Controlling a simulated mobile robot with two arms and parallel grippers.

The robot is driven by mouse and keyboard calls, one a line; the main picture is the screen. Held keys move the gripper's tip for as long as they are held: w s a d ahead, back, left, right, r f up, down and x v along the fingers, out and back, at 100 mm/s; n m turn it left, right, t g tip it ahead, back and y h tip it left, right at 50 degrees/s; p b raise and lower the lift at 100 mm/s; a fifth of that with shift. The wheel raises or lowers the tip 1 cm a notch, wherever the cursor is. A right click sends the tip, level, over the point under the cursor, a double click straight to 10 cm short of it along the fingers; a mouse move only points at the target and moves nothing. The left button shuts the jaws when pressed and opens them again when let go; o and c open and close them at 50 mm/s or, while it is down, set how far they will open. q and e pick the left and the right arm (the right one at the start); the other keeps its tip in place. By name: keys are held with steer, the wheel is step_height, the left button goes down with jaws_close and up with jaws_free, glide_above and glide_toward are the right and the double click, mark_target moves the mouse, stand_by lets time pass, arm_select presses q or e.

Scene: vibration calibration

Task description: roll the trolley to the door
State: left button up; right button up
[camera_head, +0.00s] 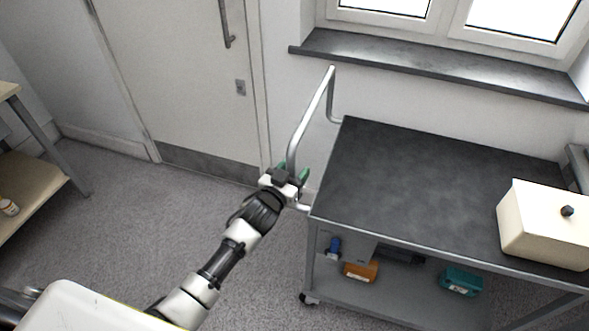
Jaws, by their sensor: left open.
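The trolley (400,165) has a dark top, a grey frame, a lower shelf and a caster at its near left corner. Its bent metal push handle (311,112) rises from the left end. My left gripper (290,174) is open at the near lower part of the handle, with its fingers close around or beside the bar; I cannot tell whether they touch it. The pale door (185,75) stands shut at the back left, with a vertical pull handle (226,24) and a dark kick plate. My right gripper is not in view.
A cream box (545,226) with a dark knob sits on the trolley's right end. Orange (361,271) and teal (461,281) items lie on its lower shelf. A shelf unit (40,180) stands at the left edge. The carpet between it and the trolley is clear.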

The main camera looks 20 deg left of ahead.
arm_select(q)
steer(key=shift+w, duration=0.15)
steer(key=shift+c, duration=0.4)
jaws_close()
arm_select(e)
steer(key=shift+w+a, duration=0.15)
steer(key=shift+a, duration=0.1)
arm_select(q)
steer(key=shift+a, duration=0.1)
